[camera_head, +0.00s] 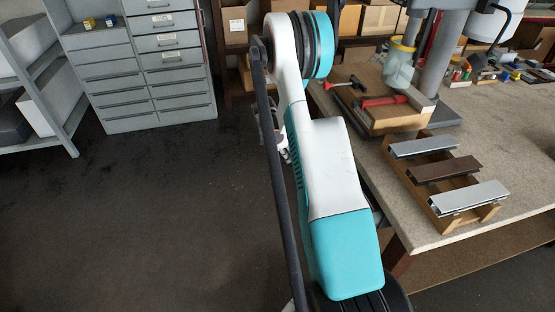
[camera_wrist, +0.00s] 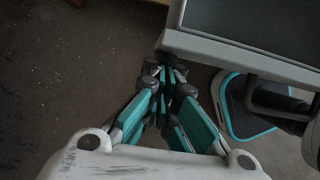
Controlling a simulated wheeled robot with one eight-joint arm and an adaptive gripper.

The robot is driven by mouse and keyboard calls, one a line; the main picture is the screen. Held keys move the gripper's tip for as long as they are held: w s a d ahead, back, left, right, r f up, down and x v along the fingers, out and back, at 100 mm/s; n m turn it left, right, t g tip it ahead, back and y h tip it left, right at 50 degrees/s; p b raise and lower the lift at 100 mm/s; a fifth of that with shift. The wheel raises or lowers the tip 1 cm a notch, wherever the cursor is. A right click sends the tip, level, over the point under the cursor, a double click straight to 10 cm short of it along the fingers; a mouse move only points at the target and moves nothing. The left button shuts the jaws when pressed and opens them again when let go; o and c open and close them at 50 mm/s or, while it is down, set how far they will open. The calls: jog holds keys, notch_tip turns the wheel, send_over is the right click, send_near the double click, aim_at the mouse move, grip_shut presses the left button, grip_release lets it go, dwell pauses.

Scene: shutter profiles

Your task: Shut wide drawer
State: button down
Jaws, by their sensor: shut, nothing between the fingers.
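In the wrist view, a grey open-topped drawer (camera_wrist: 235,49) reaches in from the upper right, with a raised pale rim around a darker flat inside. I take it for the wide drawer; it stands open there, and its far parts run out of the picture. My gripper (camera_wrist: 166,75) is shut and empty, with its dark fingertips just below the drawer's near left corner. I cannot tell whether they touch it.
The workbench (camera_head: 465,112) on the right holds a wooden rack (camera_head: 430,200) with several metal profiles and a board with red-handled tools. A grey drawer cabinet (camera_head: 108,88) and shelf (camera_head: 62,125) stand at the back left. Dark floor (camera_head: 150,220) on the left is free.

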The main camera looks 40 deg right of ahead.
jog(key=s+d, duration=0.3)
jog(key=d, duration=0.2)
jog(key=s+d+b, duration=0.1)
jog(key=s+d, duration=0.2)
jog(key=d, duration=0.2)
jog(key=s+d, duration=0.3)
jog(key=d, duration=0.2)
jog(key=shift+s, duration=0.15)
jog(key=shift+d, duration=0.1)
jog(key=shift+w+a+b, duration=0.3)
jog(key=shift+w+a, duration=0.05)
jog(key=shift+a, duration=0.1)
jog(key=w+a, duration=0.1)
jog(key=a, duration=0.1)
jog(key=shift+w+a+b, duration=0.3)
jog(key=shift+w+a, duration=0.05)
jog(key=shift+a, duration=0.05)
jog(key=p+v, duration=0.3)
jog(key=v, duration=0.7)
